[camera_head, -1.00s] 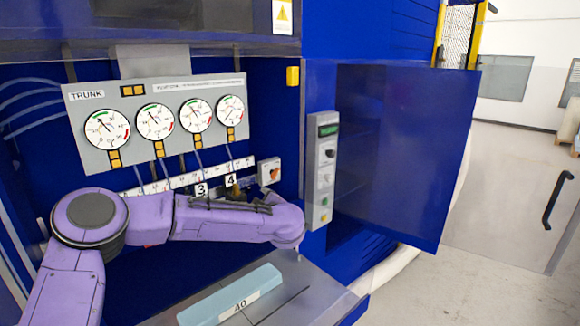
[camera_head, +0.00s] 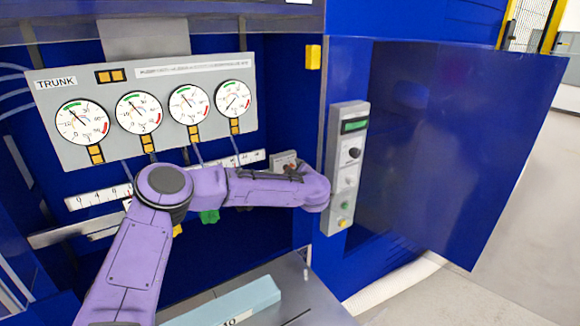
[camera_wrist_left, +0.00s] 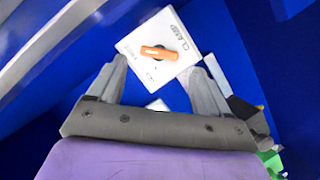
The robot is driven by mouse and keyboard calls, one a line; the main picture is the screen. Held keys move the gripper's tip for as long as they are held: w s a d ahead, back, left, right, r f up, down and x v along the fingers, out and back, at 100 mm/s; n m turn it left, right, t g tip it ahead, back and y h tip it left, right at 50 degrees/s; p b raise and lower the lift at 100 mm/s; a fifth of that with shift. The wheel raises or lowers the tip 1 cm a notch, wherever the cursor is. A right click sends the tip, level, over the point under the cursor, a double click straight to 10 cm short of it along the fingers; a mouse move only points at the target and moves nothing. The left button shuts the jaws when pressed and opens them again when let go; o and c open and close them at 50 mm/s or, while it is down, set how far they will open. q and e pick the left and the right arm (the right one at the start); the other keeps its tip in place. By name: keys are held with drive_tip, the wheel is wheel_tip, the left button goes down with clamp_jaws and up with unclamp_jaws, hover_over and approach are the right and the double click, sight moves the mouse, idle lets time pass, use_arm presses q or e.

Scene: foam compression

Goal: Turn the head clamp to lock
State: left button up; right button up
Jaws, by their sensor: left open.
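The head clamp is a white plate lettered CLAMP with an orange knob (camera_wrist_left: 158,53) in the left wrist view. The knob's bar lies nearly level across that picture. My left gripper (camera_wrist_left: 165,64) is open, its fingers spread to either side of the plate's lower part. The knob lies ahead between the fingertips, and no contact is visible. In the head view my purple left arm reaches right across the machine, and only the top of the clamp plate (camera_head: 284,158) shows above it. The left fingers are hidden there. My right gripper is in neither view.
The TRUNK panel (camera_head: 60,120) with several round gauges is above the arm. A grey control box (camera_head: 346,165) stands right of the arm's end, beside an open blue door (camera_head: 450,140). A pale blue block (camera_head: 235,300) lies on the grey surface below.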

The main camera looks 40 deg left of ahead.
use_arm(q)
drive_tip(key=w, duration=0.1)
drive_tip(key=w+a+f, duration=0.1)
drive_tip(key=w+a, duration=0.1)
drive_tip(key=shift+w+a+f+p, duration=0.1)
drive_tip(key=shift+w+f+p, duration=0.1)
drive_tip(key=shift+f+p, duration=0.2)
drive_tip(key=shift+s+r, duration=0.25)
drive_tip(key=shift+s, duration=0.15)
drive_tip(key=shift+c, duration=0.4)
drive_tip(key=c, duration=1)
drive_tip(key=shift+o, duration=0.2)
drive_tip(key=shift+f+n+t+y+b, duration=0.15)
drive_tip(key=shift+n+t+b, duration=0.9)
drive_tip(key=shift+b, duration=2.35)
drive_tip(key=shift+n+t+y+b, duration=0.35)
drive_tip(key=shift+n+b, duration=1.3)
drive_tip(key=shift+b, duration=1.75)
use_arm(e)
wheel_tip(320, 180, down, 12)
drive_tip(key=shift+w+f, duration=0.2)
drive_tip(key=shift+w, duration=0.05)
